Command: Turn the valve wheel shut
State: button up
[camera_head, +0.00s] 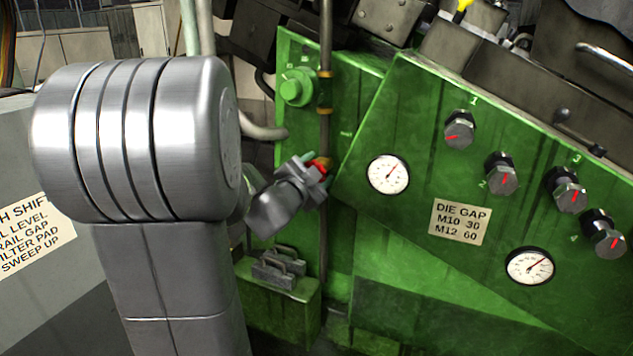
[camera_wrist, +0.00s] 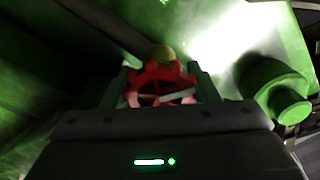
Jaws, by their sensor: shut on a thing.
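The valve wheel is small, red and scalloped at the rim. It shows in the wrist view (camera_wrist: 160,82), between the two fingers of my gripper (camera_wrist: 160,92), with a yellowish knob behind it. In the head view only a bit of the red wheel (camera_head: 321,166) shows past my gripper (camera_head: 313,172), beside the vertical pipe (camera_head: 325,125) on the green machine. My gripper is shut on the wheel, one finger on each side of its rim. Part of the wheel's lower side is hidden behind the gripper body in the wrist view.
A green panel right of the gripper carries two gauges (camera_head: 388,174) (camera_head: 530,266), several dark knobs (camera_head: 459,130) and a die gap label (camera_head: 460,221). A green round button (camera_head: 297,87) sits above left of the wheel.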

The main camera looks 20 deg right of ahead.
jog(key=m+b, duration=0.3)
jog(key=m, duration=0.1)
jog(key=shift+f+m, duration=0.1)
jog(key=shift+m, duration=0.3)
jog(key=m+b, duration=0.3)
jog(key=m, duration=0.1)
jog(key=shift+m, duration=0.3)
jog(key=m+b, duration=0.2)
jog(key=m, duration=0.2)
jog(key=shift+m+b, duration=1.1)
jog(key=shift+m, duration=1.1)
jog(key=o, duration=0.7)
